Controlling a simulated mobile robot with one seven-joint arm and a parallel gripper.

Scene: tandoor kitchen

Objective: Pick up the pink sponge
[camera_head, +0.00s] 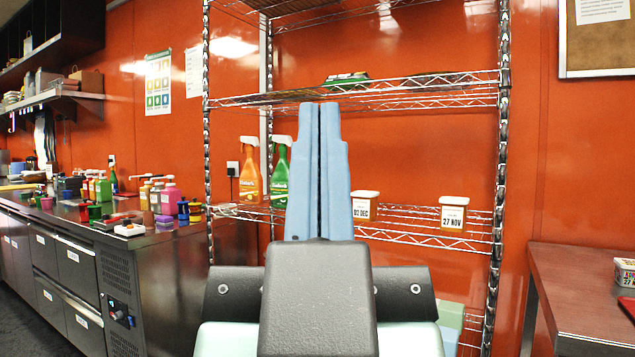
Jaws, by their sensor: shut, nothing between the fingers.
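My gripper (319,108) points up in the middle of the head view. Its two blue fingers are pressed together and hold nothing.
The steel counter (120,270) is crowded with several bottles, jars and small coloured items. A wire rack (440,85) stands ahead, with an orange spray bottle (250,180), a green spray bottle (281,175) and labelled tubs. Another table (580,290) is at right.

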